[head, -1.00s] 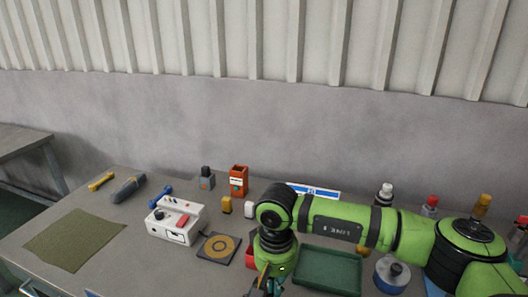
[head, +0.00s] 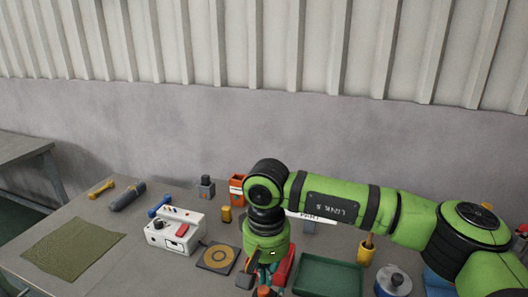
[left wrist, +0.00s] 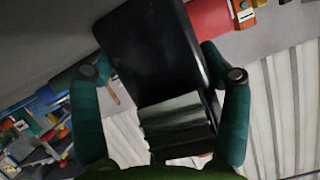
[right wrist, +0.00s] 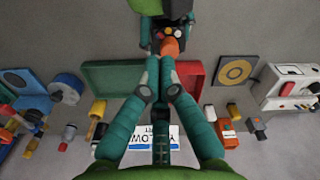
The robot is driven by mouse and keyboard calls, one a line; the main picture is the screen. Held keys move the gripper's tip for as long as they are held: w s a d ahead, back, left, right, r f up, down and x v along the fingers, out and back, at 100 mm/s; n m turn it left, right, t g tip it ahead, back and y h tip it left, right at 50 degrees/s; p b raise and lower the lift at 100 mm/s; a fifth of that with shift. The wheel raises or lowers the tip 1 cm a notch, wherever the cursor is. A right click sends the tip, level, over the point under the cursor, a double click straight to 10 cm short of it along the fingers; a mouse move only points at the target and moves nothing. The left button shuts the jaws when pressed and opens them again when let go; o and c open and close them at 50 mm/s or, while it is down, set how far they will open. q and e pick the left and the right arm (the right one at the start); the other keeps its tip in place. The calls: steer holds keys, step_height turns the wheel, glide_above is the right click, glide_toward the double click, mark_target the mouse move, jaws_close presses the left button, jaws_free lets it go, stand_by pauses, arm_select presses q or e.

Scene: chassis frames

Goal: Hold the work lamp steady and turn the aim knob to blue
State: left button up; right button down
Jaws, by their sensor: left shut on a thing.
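The work lamp is a dark flat body with a ribbed grey end in the left wrist view (left wrist: 155,60). My left gripper (left wrist: 163,75) is shut on it, one green finger on each side. In the right wrist view the lamp's dark end with small coloured marks shows at the top, and the orange knob (right wrist: 169,47) sits on it. My right gripper (right wrist: 159,64) has its fingertips close together at the knob; whether they grip it I cannot tell. In the head view my right gripper (head: 266,276) points down over the bench front, with an orange part below it.
On the bench are a white control box (head: 174,232), a dark pad with an orange ring (head: 217,257), a green tray (head: 328,276), a green mat (head: 72,248) and a blue-and-grey round can (head: 393,281). A lettered sign (right wrist: 160,138) lies behind my right gripper. The bench between mat and box is clear.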

arm_select(q)
steer(key=shift+s+a+f, duration=0.1)
steer(key=shift+a+f, duration=0.05)
steer(key=shift+f, duration=0.1)
arm_select(e)
steer(key=shift+f, duration=3.55)
steer(key=shift+w, duration=0.15)
steer(key=shift+w+d, duration=0.1)
steer(key=shift+d, duration=0.15)
steer(key=shift+s+r, duration=0.15)
steer(key=shift+s, duration=0.3)
step_height(320, 180, up, 6)
glide_above(268, 294)
steer(key=s, duration=0.2)
steer(key=shift+s, duration=0.15)
